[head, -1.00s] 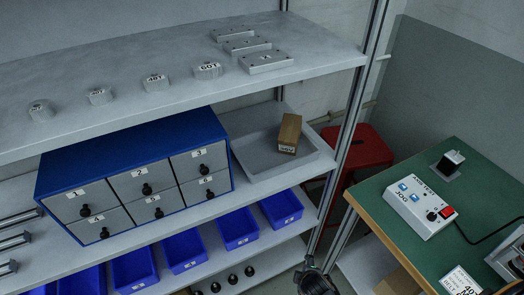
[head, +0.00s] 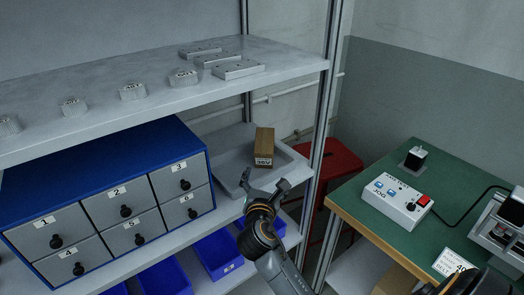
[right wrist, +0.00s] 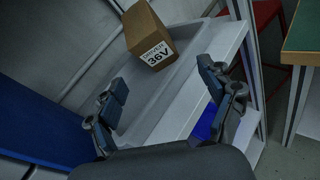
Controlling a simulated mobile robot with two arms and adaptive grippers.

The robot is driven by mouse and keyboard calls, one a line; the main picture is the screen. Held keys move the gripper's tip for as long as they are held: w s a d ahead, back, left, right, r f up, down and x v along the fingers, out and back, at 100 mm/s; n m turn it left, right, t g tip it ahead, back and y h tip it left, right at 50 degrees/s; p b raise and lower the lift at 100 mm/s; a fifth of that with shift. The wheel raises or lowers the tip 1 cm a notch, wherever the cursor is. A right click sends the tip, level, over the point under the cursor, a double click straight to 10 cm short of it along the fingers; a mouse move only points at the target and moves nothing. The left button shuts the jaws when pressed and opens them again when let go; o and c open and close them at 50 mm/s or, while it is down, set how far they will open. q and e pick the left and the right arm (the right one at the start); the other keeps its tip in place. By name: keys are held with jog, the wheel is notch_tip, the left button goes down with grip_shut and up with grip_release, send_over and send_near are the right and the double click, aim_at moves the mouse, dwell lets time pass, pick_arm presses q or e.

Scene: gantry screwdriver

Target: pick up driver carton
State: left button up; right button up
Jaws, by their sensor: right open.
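The driver carton (head: 264,147) is a small brown box with a white label reading 36V. It stands in a shallow grey tray (head: 231,178) on the middle shelf, right of the blue drawer cabinet. It also shows in the right wrist view (right wrist: 146,27), ahead of the fingers. My right gripper (head: 264,182) is open and empty, in front of the carton and apart from it, over the front part of the tray. In the right wrist view its two fingers (right wrist: 165,88) are spread wide. My left gripper is not in view.
The blue cabinet (head: 110,185) with numbered drawers stands left of the tray. A shelf post (head: 320,130) rises right of the tray. Blue bins (head: 218,255) sit below. A green bench (head: 375,215) with a control box (head: 404,203) stands right.

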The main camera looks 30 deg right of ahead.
aim_at(265, 136)
jog(key=w+d+r+n, duration=0.1)
jog(key=w, duration=0.2)
jog(key=w+d+r+n+t, duration=0.1)
jog(key=w+d, duration=0.1)
jog(key=w+d+r+n+h, duration=0.1)
jog(key=w+r, duration=0.1)
jog(key=w, duration=0.1)
jog(key=shift+w+d+n, duration=0.3)
jog(key=shift+w+d, duration=0.05)
jog(key=shift+d, duration=0.05)
jog(key=shift+x, duration=2.85)
jog(key=shift+s+r, duration=0.1)
jog(key=c, duration=1.5)
jog(key=shift+r, duration=0.1)
